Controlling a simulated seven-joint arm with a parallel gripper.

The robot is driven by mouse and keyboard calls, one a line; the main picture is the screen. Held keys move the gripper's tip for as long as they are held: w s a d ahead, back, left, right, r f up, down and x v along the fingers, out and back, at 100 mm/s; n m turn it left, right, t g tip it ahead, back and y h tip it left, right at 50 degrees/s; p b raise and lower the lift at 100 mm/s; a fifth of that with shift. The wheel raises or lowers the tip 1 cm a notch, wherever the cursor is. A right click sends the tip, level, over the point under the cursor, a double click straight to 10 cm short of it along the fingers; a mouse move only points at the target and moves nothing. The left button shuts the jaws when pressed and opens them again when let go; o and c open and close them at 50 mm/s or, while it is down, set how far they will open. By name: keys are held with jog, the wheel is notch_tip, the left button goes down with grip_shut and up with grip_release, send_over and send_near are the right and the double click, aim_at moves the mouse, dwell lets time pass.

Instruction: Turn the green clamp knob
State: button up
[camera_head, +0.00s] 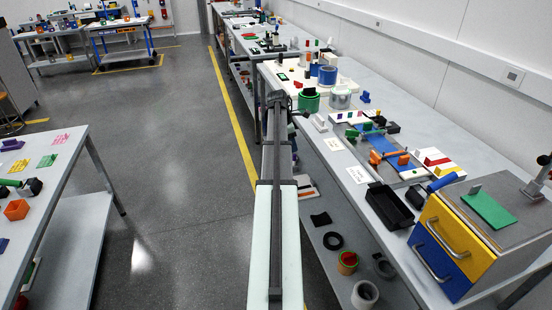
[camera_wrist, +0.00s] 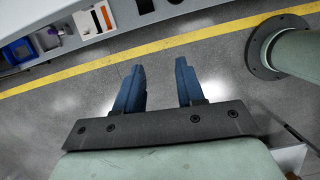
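A small green knob-like part (camera_head: 352,133) shows in the head view on the workbench at right, at the left end of a grey fixture plate with a blue strip (camera_head: 373,138). It is too small to tell for certain that it is the clamp knob. An orange clamp-like part (camera_head: 376,158) stands in front of it. My gripper (camera_wrist: 160,66) shows in the wrist view with its two dark blue fingers apart and nothing between them. It points down over bare floor, away from the fixture. In the head view I cannot make out the fingers. The knob does not show in the wrist view.
A black bin (camera_head: 388,207) and a yellow-and-blue drawer cabinet (camera_head: 455,238) stand at the bench's near end. A green cylinder (camera_head: 309,100) and a grey pot (camera_head: 340,98) stand behind the fixture. My arm runs along the bench's left edge; the aisle floor (camera_head: 165,150) is clear.

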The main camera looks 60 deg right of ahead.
jog(key=w+a+f, duration=0.4)
jog(key=a+f, duration=0.1)
jog(key=shift+w+f, duration=0.2)
jog(key=shift+f, duration=0.15)
notch_tip(320, 180, up, 23)
jog(key=m+g, duration=0.2)
jog(key=m, duration=0.2)
send_over(352, 133)
jog(key=w+a, duration=0.1)
jog(key=w, duration=0.4)
jog(key=shift+y, duration=0.4)
jog(key=x, duration=1.3)
jog(key=shift+w+f, duration=0.2)
jog(key=shift+w, duration=0.2)
jog(key=shift+c, duration=0.3)
grip_shut()
